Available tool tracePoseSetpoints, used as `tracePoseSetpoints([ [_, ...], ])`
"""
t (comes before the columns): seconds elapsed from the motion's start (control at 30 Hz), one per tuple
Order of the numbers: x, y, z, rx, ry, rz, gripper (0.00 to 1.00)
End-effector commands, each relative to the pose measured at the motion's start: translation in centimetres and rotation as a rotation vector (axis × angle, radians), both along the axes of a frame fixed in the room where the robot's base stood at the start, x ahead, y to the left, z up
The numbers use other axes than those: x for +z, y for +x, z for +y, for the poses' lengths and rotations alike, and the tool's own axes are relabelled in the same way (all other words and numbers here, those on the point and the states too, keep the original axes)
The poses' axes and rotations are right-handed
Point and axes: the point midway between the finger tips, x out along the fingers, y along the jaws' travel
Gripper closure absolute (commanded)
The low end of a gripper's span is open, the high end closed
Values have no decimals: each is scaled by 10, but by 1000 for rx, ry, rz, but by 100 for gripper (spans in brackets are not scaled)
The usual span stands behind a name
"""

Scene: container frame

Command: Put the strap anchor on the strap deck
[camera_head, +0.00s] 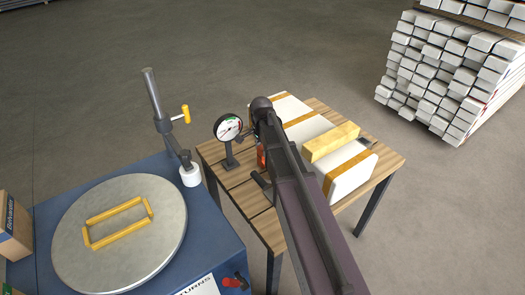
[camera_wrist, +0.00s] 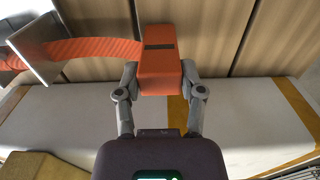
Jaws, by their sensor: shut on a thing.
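The strap anchor (camera_wrist: 158,58) is an orange block with a dark slot on top. My gripper (camera_wrist: 160,78) is shut on it, one finger on each side. An orange ribbed strap (camera_wrist: 95,49) runs left from the block, past a grey metal plate (camera_wrist: 32,45). In the head view a bit of orange (camera_head: 261,158) shows beside my arm, which hides most of the anchor and the gripper. Wooden slats (camera_wrist: 225,45) lie beneath the anchor; whether it touches them is unclear. The slatted tabletop (camera_head: 225,178) may be the strap deck; no label shows.
A white padded box with orange bands (camera_head: 350,172) lies on the table, with a yellow block (camera_head: 331,142) on top. A dial gauge (camera_head: 228,129) stands at the table's left edge. A blue bench (camera_head: 200,245) with a round lid (camera_head: 120,262) stands left.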

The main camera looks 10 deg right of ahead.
Motion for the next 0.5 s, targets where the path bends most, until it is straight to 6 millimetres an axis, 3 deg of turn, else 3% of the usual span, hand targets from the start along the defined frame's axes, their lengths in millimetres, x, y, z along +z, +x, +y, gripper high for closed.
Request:
tracePoseSetpoints([
  [0.3, -4, 0, 0, 0, 0, 0, 100],
  [0.33, -3, 0, 0, 0, 0, 0, 46],
  [0.43, -3, 0, 0, 0, 0, 0, 17],
  [0.5, -3, 0, 0, 1, 0, 0, 15],
])
